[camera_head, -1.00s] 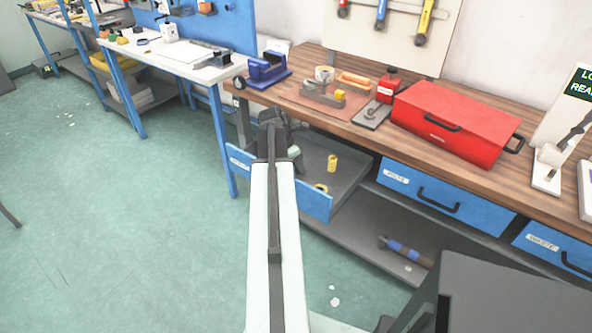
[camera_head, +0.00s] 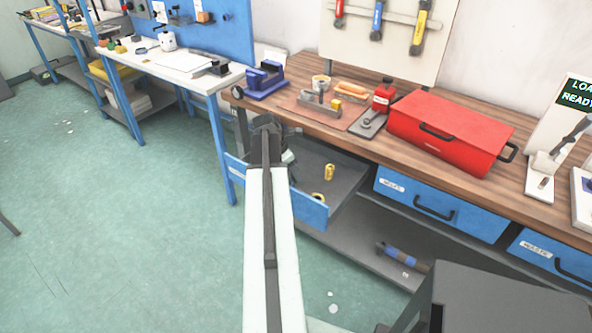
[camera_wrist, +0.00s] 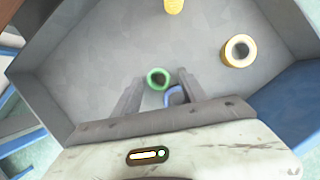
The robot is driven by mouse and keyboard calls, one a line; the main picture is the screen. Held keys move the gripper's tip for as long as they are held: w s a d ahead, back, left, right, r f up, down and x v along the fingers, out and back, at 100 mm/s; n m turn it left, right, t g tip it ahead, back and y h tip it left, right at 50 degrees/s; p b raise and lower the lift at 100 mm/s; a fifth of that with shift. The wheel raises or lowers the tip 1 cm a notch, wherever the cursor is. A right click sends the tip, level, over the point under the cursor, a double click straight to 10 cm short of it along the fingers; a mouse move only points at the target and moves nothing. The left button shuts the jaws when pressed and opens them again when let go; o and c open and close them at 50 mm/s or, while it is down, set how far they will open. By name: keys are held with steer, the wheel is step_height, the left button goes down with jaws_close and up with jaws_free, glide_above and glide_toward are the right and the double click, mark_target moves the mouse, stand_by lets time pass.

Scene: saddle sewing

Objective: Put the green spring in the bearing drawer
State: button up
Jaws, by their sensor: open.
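The green spring (camera_wrist: 158,78) shows its round open end in the wrist view, near the tips of my gripper (camera_wrist: 158,88). The gripper is open, with one finger on each side of the spring. I cannot tell whether the spring touches the floor under it. The pulled-out drawer (camera_head: 313,209) has a blue front and a grey inside, and my gripper (camera_head: 268,128) is over its left part in the head view. Its label is mostly hidden by my arm. A yellow ring-shaped part (camera_wrist: 239,50) and another yellow part (camera_wrist: 173,5) lie in the drawer. The spring is not clear in the head view.
A small blue piece (camera_wrist: 174,95) lies right of the spring. The workbench (camera_head: 300,122) above the drawer carries a red toolbox (camera_head: 450,130) and a blue vise (camera_head: 265,80). Two shut blue drawers (camera_head: 395,187) (camera_head: 525,246) are to the right. Floor at left is clear.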

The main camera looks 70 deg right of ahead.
steer(key=p+v, duration=0.8)
steer(key=v, duration=0.2)
